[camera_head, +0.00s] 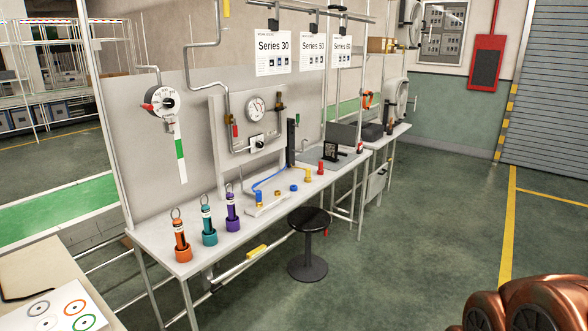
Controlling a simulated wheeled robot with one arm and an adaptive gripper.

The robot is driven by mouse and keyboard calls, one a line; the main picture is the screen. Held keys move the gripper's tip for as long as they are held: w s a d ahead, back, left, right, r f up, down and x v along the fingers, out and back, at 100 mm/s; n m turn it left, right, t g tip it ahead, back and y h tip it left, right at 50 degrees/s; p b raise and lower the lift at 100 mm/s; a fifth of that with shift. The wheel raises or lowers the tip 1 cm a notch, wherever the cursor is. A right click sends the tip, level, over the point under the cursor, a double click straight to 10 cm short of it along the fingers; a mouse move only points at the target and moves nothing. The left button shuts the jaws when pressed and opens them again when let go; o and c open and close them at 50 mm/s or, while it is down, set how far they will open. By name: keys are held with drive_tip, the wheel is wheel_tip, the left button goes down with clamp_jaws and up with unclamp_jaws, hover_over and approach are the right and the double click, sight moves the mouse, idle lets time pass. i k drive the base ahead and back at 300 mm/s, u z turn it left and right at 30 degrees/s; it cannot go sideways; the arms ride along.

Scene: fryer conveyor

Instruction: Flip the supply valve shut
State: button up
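A grey panel (217,128) on the back wall of the workbench carries a round pressure gauge (257,107) and piping. A small red handle (235,130) sits on the pipe at the panel's left side, pointing roughly up and down. A dark and brass fitting (280,101) is on the pipe at the right. I cannot tell for certain which of these is the supply valve, nor its open or shut position. My gripper is not in view; only a copper-coloured part of my own body shows at the bottom right, well away from the bench.
The workbench (150,236) holds orange (181,243), teal (208,228) and purple (232,214) cylinders along its front. A black stool (308,220) stands before the bench. A low table with a printed sheet (55,309) is at bottom left. The floor on the right is clear.

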sight(234, 126)
drive_tip(key=u, duration=0.4)
drive_tip(key=i, duration=1.3)
drive_tip(key=u, duration=0.45)
drive_tip(key=k, duration=0.65)
drive_tip(key=u, duration=0.65)
drive_tip(key=i, duration=1.1)
drive_tip(key=z, duration=0.05)
